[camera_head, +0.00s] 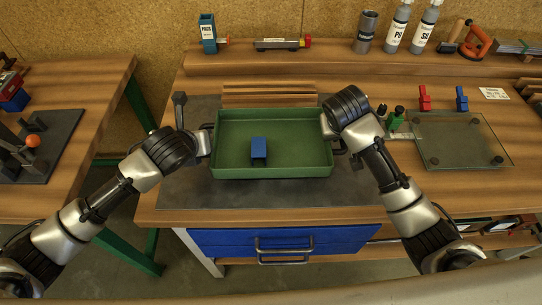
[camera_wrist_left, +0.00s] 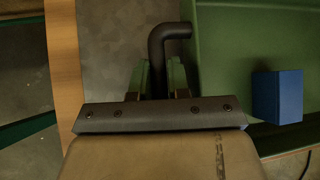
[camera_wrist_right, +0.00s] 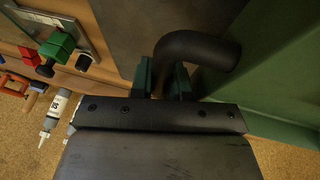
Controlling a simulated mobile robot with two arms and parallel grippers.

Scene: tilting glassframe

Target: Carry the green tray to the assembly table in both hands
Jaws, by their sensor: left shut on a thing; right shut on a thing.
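The green tray (camera_head: 290,170) is over the dark mat on the wooden workbench, in the middle of the head view. It looks level; I cannot tell whether it touches the mat. A blue block (camera_head: 259,150) lies inside it, left of centre. My left gripper (camera_head: 207,143) is at the tray's left end, and in the left wrist view (camera_wrist_left: 160,80) its jaws are shut on a dark bent handle (camera_wrist_left: 168,35). My right gripper (camera_head: 331,130) is at the right end, and in the right wrist view (camera_wrist_right: 170,78) it is shut on the other dark handle (camera_wrist_right: 200,47).
A glass plate (camera_head: 455,140) with dark corner knobs lies right of the tray, near a green clamp (camera_head: 395,119) and red (camera_head: 425,98) and blue (camera_head: 461,99) clamps. Wooden strips (camera_head: 270,90) lie behind the tray. A second table (camera_head: 75,85) stands left across a gap.

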